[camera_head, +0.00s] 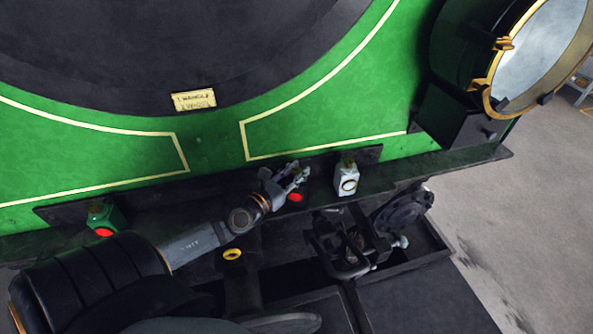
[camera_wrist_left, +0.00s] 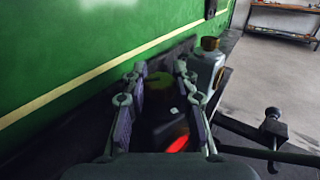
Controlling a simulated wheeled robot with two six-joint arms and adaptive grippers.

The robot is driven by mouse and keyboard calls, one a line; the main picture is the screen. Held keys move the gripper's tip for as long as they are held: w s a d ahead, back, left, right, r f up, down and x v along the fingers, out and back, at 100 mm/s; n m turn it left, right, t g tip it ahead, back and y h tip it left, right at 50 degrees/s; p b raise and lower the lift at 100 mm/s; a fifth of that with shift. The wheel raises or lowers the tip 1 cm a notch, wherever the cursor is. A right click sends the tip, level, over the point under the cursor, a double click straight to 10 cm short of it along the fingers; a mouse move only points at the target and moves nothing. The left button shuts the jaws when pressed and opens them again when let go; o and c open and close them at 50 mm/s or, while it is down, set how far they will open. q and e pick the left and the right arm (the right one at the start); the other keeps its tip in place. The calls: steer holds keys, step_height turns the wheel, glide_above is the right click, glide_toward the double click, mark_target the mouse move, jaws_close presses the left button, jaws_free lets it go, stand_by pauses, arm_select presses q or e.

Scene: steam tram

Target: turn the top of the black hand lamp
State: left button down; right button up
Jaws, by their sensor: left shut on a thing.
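The black hand lamp (camera_head: 296,197) stands on the dark ledge along the green tram front, mostly hidden by my gripper; its red lens shows below. My left gripper (camera_head: 297,177) reaches it from the left and is shut on the lamp. In the left wrist view the lamp's dark body (camera_wrist_left: 166,112) lies between the two fingers of my left gripper (camera_wrist_left: 160,72), with its dull yellow top (camera_wrist_left: 150,78) toward the tips and the red lens low on the right. The exact finger contact is hard to see. My right gripper is not in view.
A white lamp (camera_head: 346,181) stands close to the right of the gripper; it also shows in the left wrist view (camera_wrist_left: 209,72). A green lamp (camera_head: 106,216) with a red lens stands at the left. Black coupling gear (camera_head: 345,246) projects below. A large headlamp (camera_head: 500,60) is at upper right.

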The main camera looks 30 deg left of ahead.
arm_select(q)
steer(key=c, duration=1)
jaws_free()
steer(key=shift+s+a, duration=0.1)
steer(key=shift+s, duration=0.45)
steer(key=s, duration=0.6)
steer(key=shift+s+a+r, duration=0.15)
steer(key=shift+s+a, duration=0.05)
steer(key=shift+a, duration=0.1)
